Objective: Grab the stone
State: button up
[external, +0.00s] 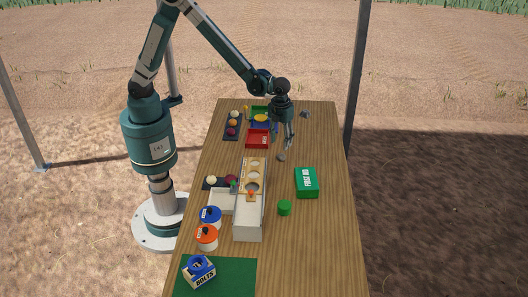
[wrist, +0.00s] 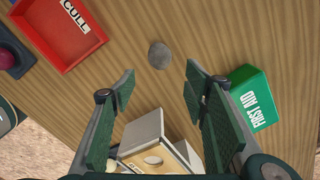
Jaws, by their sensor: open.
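The stone is a small grey rounded lump (wrist: 159,55) lying on the bare wooden table in the wrist view, a little beyond the fingertips and roughly centred between them. In the external view the stone (external: 281,157) is a small grey spot on the table, below and slightly left of the fingertips. My gripper (external: 289,145) is above the table with its fingers pointing down. In the wrist view my gripper (wrist: 157,80) is open, with its two fingers wide apart and nothing between them.
A red CULL tray (external: 258,139) is left of the stone. A green first aid box (external: 307,182) is to the right and nearer. A pale box with round holes (external: 248,215), a green cylinder (external: 285,207) and blue (external: 210,216) and orange (external: 206,236) lidded containers stand nearer. Table around the stone is clear.

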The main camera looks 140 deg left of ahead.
aim_at(281, 154)
jog(key=shift+a+f, duration=0.6)
jog(key=shift+f, duration=0.2)
jog(key=shift+f, duration=1.25)
jog(key=shift+f, duration=0.15)
jog(key=shift+f+b, duration=0.55)
jog(key=shift+f, duration=1.9)
jog(key=shift+c, duration=0.2)
jog(key=c, duration=1)
